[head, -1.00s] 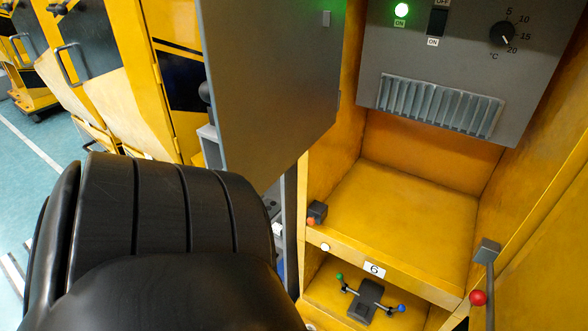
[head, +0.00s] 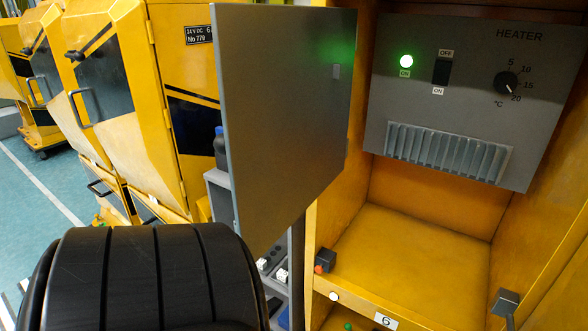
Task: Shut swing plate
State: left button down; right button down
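The swing plate (head: 285,110) is a large flat grey panel in the head view. It stands open, swung out to the left of the yellow compartment that holds the heater panel. Its right edge lies by the compartment's left post, and a green light reflects on its face. A black ribbed link, apparently of my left arm, fills the lower left, below the plate; I cannot tell whether it touches it. Neither gripper is in view.
The heater panel (head: 460,100) has a lit green lamp (head: 406,61), a switch and a dial. The yellow shelf (head: 410,245) below is empty. Dark blocks sit at its left (head: 325,260) and right (head: 506,302) front. More yellow cabinets (head: 110,90) stand left.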

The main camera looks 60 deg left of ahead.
aim_at(284, 141)
jog(key=k+j+u, duration=0.15)
jog(key=j, duration=0.3)
jog(key=k+j+u, duration=0.1)
jog(key=j, duration=0.35)
jog(key=k+j+u, duration=0.15)
jog(key=j, duration=0.3)
jog(key=k+j+u, duration=0.1)
jog(key=j, duration=0.4)
